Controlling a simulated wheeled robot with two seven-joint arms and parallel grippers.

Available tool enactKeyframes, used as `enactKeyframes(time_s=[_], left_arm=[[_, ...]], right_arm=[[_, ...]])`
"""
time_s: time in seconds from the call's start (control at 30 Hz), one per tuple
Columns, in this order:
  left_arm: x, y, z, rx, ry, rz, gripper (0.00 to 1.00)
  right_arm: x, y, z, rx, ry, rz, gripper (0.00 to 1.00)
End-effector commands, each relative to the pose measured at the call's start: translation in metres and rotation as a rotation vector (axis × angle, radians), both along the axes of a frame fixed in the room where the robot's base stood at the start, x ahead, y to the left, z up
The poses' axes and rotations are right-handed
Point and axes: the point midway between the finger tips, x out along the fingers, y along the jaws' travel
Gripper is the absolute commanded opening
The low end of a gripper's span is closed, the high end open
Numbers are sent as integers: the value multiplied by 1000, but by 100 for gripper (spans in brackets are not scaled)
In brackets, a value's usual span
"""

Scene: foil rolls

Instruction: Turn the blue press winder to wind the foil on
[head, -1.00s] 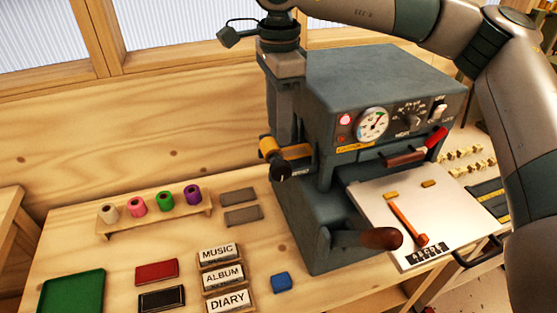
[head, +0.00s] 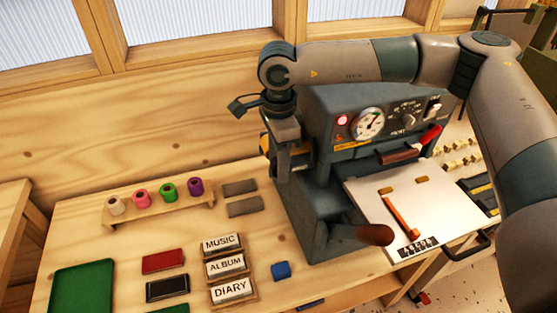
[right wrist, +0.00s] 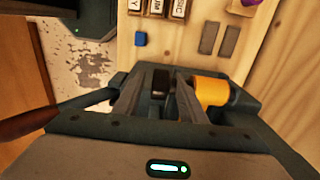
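The blue-grey press (head: 310,210) stands on the bench with its red lamp lit. On its left side is the winder, with a gold foil roll (head: 263,143) mostly hidden by my right gripper (head: 291,168). In the right wrist view the gold roll (right wrist: 210,92) lies right of the fingers. The black winder knob (right wrist: 160,82) shows between the two fingers of my right gripper (right wrist: 159,78). Gaps show on both sides of the knob, so the gripper looks open around it; contact is not visible. My left gripper is not in view.
A rack (head: 160,215) of foil rolls and two grey bars (head: 243,206) lie left of the press. Labelled blocks (head: 225,266), a blue block (head: 281,270) and a green tray (head: 82,287) sit nearer. The press's wood-tipped lever (head: 375,235) sticks out in front.

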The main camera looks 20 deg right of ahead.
Motion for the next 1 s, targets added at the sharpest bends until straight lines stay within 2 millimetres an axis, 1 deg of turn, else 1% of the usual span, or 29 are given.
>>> enactKeyframes(time_s=[0.1, 0.13, 0.17, 0.2, 0.27, 0.3, 0.5, 0.67, 0.87, 1.0], left_arm=[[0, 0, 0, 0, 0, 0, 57], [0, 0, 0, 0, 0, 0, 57], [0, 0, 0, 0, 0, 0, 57], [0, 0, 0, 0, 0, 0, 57], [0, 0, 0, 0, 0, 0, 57], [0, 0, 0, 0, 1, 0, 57], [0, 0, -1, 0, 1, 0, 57], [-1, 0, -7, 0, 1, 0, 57], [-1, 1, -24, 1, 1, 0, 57], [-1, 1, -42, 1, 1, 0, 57]], right_arm=[[0, 0, 0, 0, 0, 0, 38], [0, 0, 0, 0, 0, 0, 35], [0, 0, 0, 0, 0, 0, 28], [0, 0, 0, 0, 0, 0, 18], [0, 0, 0, 0, 0, 0, 4], [0, 0, 0, 0, 0, 0, 0], [0, 0, 0, -4, 0, 0, 0], [0, 1, -2, -26, -2, 2, 0], [0, 3, -4, -103, -5, 3, 0], [0, 6, -7, -191, -9, 5, 0]])
